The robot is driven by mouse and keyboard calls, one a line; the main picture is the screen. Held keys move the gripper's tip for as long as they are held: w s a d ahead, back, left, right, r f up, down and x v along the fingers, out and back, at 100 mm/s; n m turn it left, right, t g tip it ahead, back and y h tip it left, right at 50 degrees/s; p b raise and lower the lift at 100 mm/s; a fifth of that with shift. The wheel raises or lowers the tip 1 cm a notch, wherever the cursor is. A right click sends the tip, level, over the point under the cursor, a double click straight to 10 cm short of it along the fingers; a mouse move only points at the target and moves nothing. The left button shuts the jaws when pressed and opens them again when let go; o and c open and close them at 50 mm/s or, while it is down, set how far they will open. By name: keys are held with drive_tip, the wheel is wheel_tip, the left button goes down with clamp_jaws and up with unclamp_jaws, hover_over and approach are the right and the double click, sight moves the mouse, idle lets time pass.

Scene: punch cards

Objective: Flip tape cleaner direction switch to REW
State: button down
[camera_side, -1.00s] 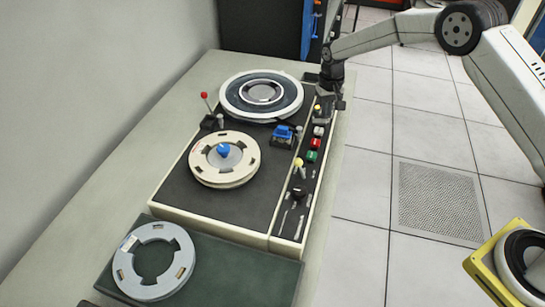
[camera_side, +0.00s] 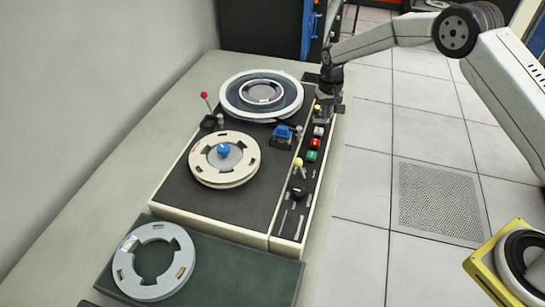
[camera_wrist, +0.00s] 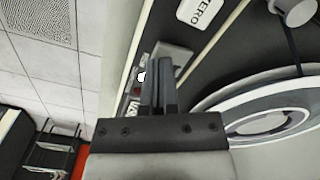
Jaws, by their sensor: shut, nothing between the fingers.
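The tape cleaner (camera_side: 180,185) is a dark deck with a cream edge on the bench. Its control strip along the right side carries a white button (camera_side: 318,131), a red button (camera_side: 315,143), a green button (camera_side: 312,156) and a yellow-tipped lever (camera_side: 298,163). My gripper (camera_side: 322,112) is shut and empty, low over the far end of this strip. In the wrist view its closed fingers (camera_wrist: 160,90) point at the panel beside a small white-tipped part (camera_wrist: 141,77). I cannot tell which control is the direction switch or read its position; the gripper hides part of the strip.
A cream reel (camera_side: 205,168) and a dark reel with white rim (camera_side: 238,98) sit on the deck. A red-tipped lever (camera_side: 204,96) and blue block (camera_side: 283,132) stand nearby.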

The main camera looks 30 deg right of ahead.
sight(325, 121)
drive_tip(key=shift+f, duration=0.8)
idle(0.7)
drive_tip(key=shift+r, duration=3.5)
drive_tip(key=shift+s+r, duration=0.4)
drive_tip(key=shift+s, duration=0.05)
drive_tip(key=s+r+n+t, duration=0.1)
drive_tip(key=s+r, duration=0.1)
drive_tip(key=s, duration=1.2)
drive_tip(key=s+r+n+t, duration=0.1)
drive_tip(key=s+r+n, duration=0.1)
drive_tip(key=s, duration=1.3)
drive_tip(key=shift+a+r+t, duration=0.15)
drive_tip(key=shift+a+t, duration=0.1)
drive_tip(key=shift+t, duration=0.05)
